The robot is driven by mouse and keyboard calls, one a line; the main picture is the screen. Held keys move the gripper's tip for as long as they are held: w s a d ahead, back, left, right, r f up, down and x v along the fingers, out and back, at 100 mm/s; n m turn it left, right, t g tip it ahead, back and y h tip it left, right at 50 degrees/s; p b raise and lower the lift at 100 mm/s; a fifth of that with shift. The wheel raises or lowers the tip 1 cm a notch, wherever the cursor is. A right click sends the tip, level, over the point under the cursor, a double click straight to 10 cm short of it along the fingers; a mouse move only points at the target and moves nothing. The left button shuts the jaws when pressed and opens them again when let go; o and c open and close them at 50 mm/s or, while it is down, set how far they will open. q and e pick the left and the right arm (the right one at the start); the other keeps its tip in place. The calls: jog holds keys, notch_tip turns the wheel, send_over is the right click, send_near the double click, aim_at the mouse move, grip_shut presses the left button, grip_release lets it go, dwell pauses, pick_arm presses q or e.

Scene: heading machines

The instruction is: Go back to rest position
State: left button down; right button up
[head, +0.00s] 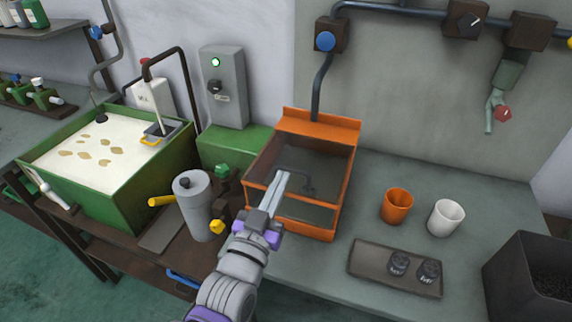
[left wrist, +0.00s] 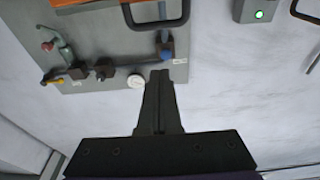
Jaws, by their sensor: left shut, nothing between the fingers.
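My left gripper (head: 278,188) reaches in from the bottom of the head view, with its fingers together and nothing between them. It shows in front of the orange-framed, clear-walled tank (head: 317,127), overlapping its front left part; I cannot tell whether it touches. In the left wrist view the shut fingers (left wrist: 160,85) point toward the wall with its grey panel (left wrist: 110,50). My right gripper is in neither view.
A green vat (head: 125,195) of pale liquid stands at left, beside a grey cylinder (head: 194,203) with a yellow handle. An orange cup (head: 396,206), a white cup (head: 446,217), a tray (head: 370,272) with two dark knobs and a dark bin (head: 510,285) are at right.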

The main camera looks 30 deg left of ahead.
pick_arm(q)
jog(key=p+v, duration=0.2)
jog(key=p, duration=0.1)
jog(key=shift+s+d, duration=0.1)
jog(key=shift+s, duration=0.2)
jog(key=w+d+f+m+g+h+p, duration=0.1)
jog(key=d+f+m+g+h+p, duration=0.1)
jog(key=d+f+g+h+p, duration=0.45)
jog(key=s+d+f+g+y, duration=0.1)
jog(key=s+f+g, duration=0.5)
jog(key=f+g, duration=0.1)
jog(key=shift+s+d+f+m+y, duration=0.15)
jog(key=shift+s+f+m+y, duration=0.2)
jog(key=shift+f, duration=0.55)
